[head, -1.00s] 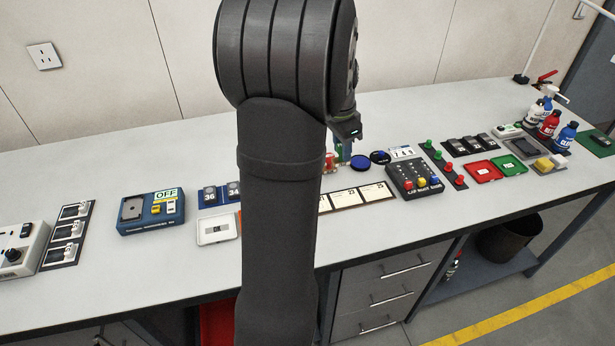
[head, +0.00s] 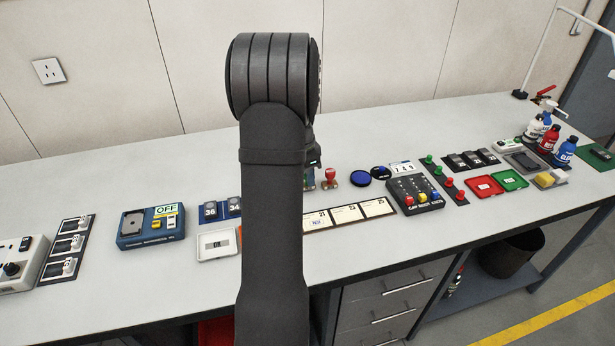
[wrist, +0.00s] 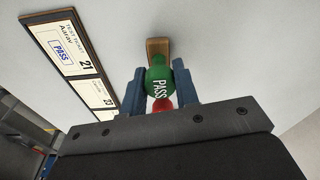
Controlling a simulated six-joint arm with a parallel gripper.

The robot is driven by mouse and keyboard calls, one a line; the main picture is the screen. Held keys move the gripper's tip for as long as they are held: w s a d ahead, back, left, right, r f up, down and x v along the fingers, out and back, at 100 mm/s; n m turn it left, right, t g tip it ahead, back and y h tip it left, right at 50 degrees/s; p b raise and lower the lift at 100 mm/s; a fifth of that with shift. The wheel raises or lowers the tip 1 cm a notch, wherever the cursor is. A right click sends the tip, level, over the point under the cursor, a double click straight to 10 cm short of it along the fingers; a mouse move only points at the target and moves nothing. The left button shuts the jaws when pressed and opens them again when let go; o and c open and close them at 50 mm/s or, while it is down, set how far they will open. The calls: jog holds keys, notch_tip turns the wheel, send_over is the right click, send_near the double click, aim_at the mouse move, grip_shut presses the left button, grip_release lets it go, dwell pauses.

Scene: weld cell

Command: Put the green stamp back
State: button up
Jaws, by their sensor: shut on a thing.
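The green stamp (wrist: 158,72), its round knob marked PASS, is between the blue fingers of my gripper (wrist: 160,90) in the wrist view. My gripper is shut on it. A brown wooden stand (wrist: 157,47) shows just beyond the knob; I cannot tell whether the stamp touches it. The red stamp (head: 331,178) stands to the right of my gripper in the head view, and part of it (wrist: 162,104) shows behind the green knob in the wrist view. In the head view my arm hides most of the gripper and the stamp.
A strip of ticket cards (head: 347,214) lies in front; card 21 bears a blue PASS mark (wrist: 62,50). A blue round pad (head: 360,178) and a dark lid-like disc (head: 381,172) lie right of the red stamp.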

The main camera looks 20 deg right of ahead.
jog(key=shift+f, duration=0.5)
jog(key=shift+f, duration=0.15)
jog(key=o, duration=0.8)
jog(key=r, duration=0.4)
jog(key=a+r, duration=0.1)
jog(key=r, duration=0.7)
jog(key=shift+s+a+r, duration=0.15)
jog(key=shift+a, duration=0.1)
